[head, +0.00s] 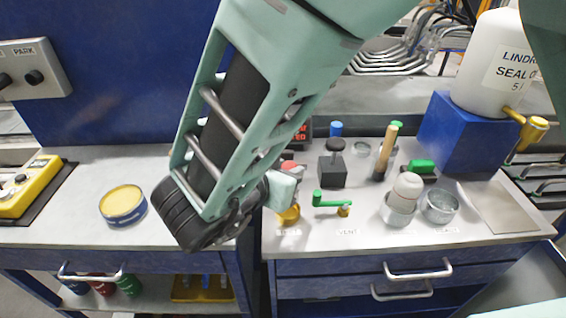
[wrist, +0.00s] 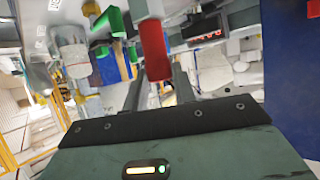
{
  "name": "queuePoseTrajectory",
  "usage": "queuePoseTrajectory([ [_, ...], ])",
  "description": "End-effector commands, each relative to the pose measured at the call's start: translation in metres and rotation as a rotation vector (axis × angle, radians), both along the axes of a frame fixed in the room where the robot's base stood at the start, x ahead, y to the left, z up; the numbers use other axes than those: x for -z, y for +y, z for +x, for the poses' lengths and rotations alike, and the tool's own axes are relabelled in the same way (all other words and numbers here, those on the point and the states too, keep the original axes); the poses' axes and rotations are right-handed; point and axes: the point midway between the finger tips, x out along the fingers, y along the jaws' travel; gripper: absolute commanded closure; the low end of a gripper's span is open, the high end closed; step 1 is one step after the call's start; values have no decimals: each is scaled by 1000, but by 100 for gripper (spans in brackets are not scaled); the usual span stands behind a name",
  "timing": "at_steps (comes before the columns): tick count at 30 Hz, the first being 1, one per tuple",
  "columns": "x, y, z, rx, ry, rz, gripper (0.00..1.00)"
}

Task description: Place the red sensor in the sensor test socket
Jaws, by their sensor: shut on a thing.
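The red sensor (wrist: 153,50) is a red cylinder between the two fingers of my gripper (wrist: 158,88) in the wrist view. My gripper is shut on it. In the head view my arm hides most of the gripper (head: 283,186), and a small bit of red (head: 289,165) shows just beyond it, over the right bench. A dark box with a red lit display (head: 303,131) stands at the back of that bench, partly behind my arm. It also shows in the wrist view (wrist: 207,36). I cannot tell which thing is the sensor test socket.
A black block with a knob (head: 332,168), a green-handled valve (head: 332,202), a white-topped cup (head: 402,195) and an empty metal cup (head: 440,206) crowd the right bench. A white container (head: 497,62) stands on a blue box (head: 462,138). A yellow-topped tin (head: 123,204) sits on the left bench.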

Motion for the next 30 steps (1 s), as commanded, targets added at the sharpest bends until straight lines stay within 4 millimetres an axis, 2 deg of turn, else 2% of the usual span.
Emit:
queuePoseTrajectory([
  [10,38,0,0,-1,1,-3,100],
  [24,45,0,0,0,-1,1,100],
  [25,45,0,0,0,-1,1,68],
  [26,45,0,0,0,-1,1,60],
  [27,45,0,0,0,-1,1,52],
  [30,45,0,0,0,-1,1,52],
])
